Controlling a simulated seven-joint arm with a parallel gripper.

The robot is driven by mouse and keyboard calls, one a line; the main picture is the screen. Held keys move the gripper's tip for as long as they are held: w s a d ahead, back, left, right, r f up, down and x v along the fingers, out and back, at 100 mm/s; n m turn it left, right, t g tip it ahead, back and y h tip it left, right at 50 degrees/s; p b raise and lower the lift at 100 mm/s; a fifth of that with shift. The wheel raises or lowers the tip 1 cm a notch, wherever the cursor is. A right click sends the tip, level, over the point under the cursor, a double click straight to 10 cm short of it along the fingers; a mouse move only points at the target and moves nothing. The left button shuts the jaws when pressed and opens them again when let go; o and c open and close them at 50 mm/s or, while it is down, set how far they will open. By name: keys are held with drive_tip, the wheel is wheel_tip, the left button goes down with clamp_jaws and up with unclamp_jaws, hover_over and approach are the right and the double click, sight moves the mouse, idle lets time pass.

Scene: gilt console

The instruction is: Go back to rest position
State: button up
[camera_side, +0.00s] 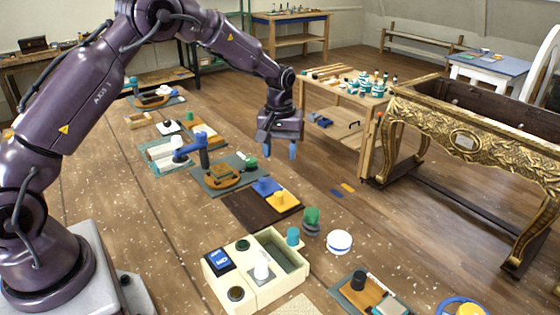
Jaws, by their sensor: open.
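My gripper (281,149) hangs from the end of my purple arm, pointing down, with its blue fingertips apart and nothing visible between them. It is above the right part of the long wooden table (115,215), in the air. The yellow and blue blocks (277,197) on a dark board lie below it in the picture. Its exact height over the table is hard to tell.
A cream divided box (254,272) stands near the front, with a green knob (312,216) and a white round piece (339,241) to its right. A gilt console (465,140) and a wooden bench (348,100) with small items stand at right.

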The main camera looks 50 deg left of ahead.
idle(0.4)
drive_tip(key=s+d+r+m+t, duration=0.2)
drive_tip(key=s+r, duration=0.4)
drive_tip(key=s, duration=0.3)
drive_tip(key=s+d+r+m+t, duration=0.1)
drive_tip(key=s+d+r+m, duration=0.3)
drive_tip(key=s+r, duration=0.3)
drive_tip(key=s+d+r+m+t, duration=0.2)
drive_tip(key=s+r, duration=0.4)
drive_tip(key=s, duration=0.7)
drive_tip(key=shift+d+r+m+t, duration=0.3)
drive_tip(key=shift+d+m, duration=0.2)
